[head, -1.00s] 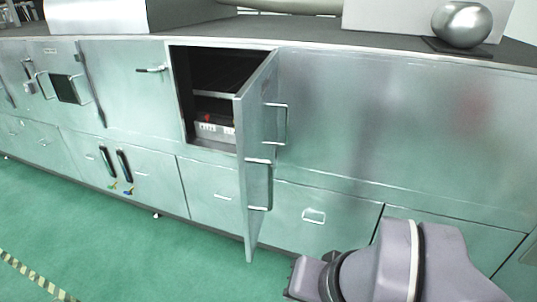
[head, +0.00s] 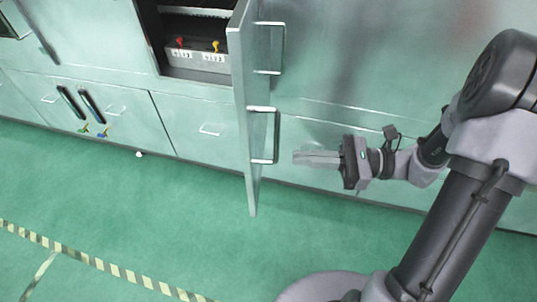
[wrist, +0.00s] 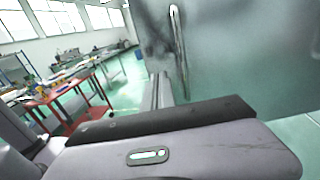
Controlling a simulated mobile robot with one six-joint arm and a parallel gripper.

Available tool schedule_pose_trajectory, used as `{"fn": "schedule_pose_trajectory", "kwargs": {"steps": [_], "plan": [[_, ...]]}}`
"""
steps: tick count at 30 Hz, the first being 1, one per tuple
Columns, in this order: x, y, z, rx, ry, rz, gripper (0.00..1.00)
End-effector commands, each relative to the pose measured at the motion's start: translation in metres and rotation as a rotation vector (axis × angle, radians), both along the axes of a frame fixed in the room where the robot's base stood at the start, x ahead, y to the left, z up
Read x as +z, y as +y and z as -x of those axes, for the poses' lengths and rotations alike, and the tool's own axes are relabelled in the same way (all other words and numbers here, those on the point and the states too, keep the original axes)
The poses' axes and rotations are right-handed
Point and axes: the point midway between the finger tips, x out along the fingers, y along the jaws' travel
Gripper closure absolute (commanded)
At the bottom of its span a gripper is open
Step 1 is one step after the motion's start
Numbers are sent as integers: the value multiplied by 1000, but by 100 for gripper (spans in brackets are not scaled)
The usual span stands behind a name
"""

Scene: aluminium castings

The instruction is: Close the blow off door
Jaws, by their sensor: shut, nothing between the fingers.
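The blow off door (head: 246,60) is a metal panel, swung out from the cabinet front and seen almost edge-on in the head view. An upper handle (head: 281,48) and a lower handle (head: 277,137) are on its right-hand face. My gripper (head: 298,157) is shut and empty, pointing left at the lower handle's height, with a small gap seen between its tips and that handle. In the wrist view, the shut fingers (wrist: 160,90) point ahead beside a grey metal panel (wrist: 235,50) with a long handle (wrist: 179,50), apparently the door.
The open compartment (head: 195,45) left of the door holds a grey box with red and yellow parts. Drawer fronts and handles line the cabinet below. The green floor (head: 150,220) in front is clear, with a striped tape line (head: 90,262). The wrist view shows red tables (wrist: 65,100) farther off.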

Motion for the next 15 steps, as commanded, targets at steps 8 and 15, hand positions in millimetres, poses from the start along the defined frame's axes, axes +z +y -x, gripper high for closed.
{"fn": "schedule_pose_trajectory", "kwargs": {"steps": [8, 15], "plan": [[-3, 56, -8, 5, -1, 1, 100], [-1, 77, -12, 3, -1, 2, 100]]}}
